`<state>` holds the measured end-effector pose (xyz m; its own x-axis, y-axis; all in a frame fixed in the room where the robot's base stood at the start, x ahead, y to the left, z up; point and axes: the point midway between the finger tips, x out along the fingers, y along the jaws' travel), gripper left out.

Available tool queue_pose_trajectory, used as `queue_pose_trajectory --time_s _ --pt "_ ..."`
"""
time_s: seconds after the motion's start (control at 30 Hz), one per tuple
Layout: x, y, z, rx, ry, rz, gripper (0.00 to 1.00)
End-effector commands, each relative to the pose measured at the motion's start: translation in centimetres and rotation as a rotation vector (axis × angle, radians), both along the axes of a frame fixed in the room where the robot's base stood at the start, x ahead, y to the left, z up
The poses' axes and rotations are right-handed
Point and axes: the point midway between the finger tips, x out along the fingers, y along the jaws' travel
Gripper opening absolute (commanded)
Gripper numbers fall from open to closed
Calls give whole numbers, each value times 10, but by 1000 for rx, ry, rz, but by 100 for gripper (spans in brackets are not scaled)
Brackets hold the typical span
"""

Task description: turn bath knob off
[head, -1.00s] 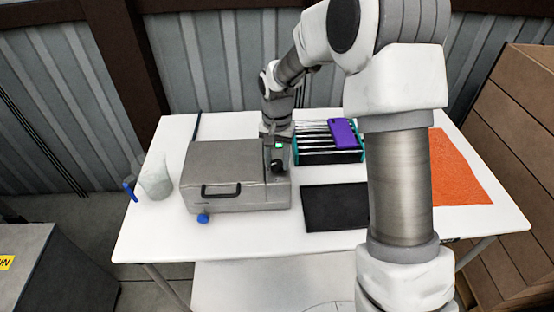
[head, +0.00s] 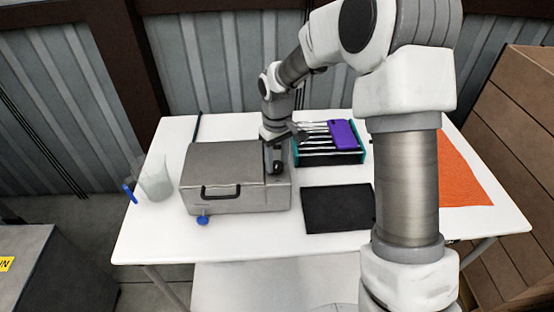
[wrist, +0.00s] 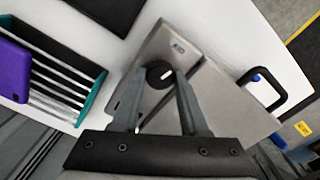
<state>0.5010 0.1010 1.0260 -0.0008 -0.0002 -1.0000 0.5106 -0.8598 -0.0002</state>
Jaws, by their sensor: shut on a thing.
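The bath is a grey metal box (head: 222,165) with a lid and a dark handle, on the left half of the white table. Its round black knob (wrist: 156,82) is on the top panel at the right end, with a short white mark slanting across it in the wrist view. My gripper (wrist: 160,76) points down at the panel and is shut on the knob, one finger on each side. In the head view my gripper (head: 275,165) is at the bath's right end and largely hides the knob.
A teal-edged rack (head: 330,158) with a purple item (head: 343,134) stands right of the bath. A black mat (head: 337,208) and an orange sheet (head: 462,175) lie farther right. A clear beaker (head: 155,180) stands at the left. A blue knob-like part (head: 203,220) sits at the bath's front.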

Motion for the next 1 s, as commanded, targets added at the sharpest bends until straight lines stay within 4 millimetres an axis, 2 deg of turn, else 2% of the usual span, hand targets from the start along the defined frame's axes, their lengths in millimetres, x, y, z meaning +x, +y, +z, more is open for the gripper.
queue_pose_trajectory --time_s 0.33,0.87,0.9,0.93,1.0 --pt "1 0 1 1 -3 134 0" --pt "1 0 1 0 -4 155 0" --pt "1 0 1 0 -4 155 49" --pt "1 0 1 0 -4 155 54" --pt "1 0 1 1 -3 155 56"
